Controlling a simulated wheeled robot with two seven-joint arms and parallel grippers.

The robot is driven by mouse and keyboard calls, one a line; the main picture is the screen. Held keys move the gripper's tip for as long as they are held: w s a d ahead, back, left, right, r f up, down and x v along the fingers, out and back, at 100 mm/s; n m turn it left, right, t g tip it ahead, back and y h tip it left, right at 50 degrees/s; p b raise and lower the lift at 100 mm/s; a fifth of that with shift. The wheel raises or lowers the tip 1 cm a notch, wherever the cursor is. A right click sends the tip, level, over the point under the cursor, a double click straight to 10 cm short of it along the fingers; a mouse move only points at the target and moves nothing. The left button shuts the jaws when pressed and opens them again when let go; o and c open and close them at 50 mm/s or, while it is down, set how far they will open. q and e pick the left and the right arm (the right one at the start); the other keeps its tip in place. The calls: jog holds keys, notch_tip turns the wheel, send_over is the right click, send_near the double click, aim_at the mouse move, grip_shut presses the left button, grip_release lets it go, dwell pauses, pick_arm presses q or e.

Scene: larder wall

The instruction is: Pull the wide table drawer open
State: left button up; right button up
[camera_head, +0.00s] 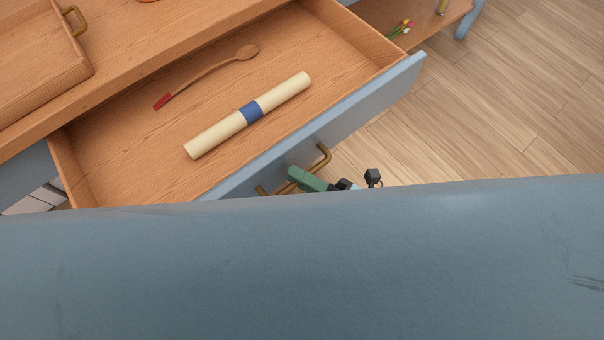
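The wide table drawer (365,97) is pulled well out, its inside open to view and its blue-grey front turned toward the lower right. A brass bar handle (324,158) is on that front. My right gripper (310,181), with green and black parts, is at the handle, its green part overlapping the bar. Most of it is hidden below, so I cannot tell whether it is shut on the bar. My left gripper is not in view.
In the drawer lie a cream roll with a blue band (251,111) and a wooden spoon (208,72) with a red end. A wooden tray (40,55) with a brass handle is at upper left. A blue-grey surface fills the foreground. Bare floor (500,120) is at right.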

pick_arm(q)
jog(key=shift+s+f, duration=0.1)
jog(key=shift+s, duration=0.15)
pick_arm(e)
jog(key=v, duration=1.3)
jog(key=shift+s+d+f, duration=0.1)
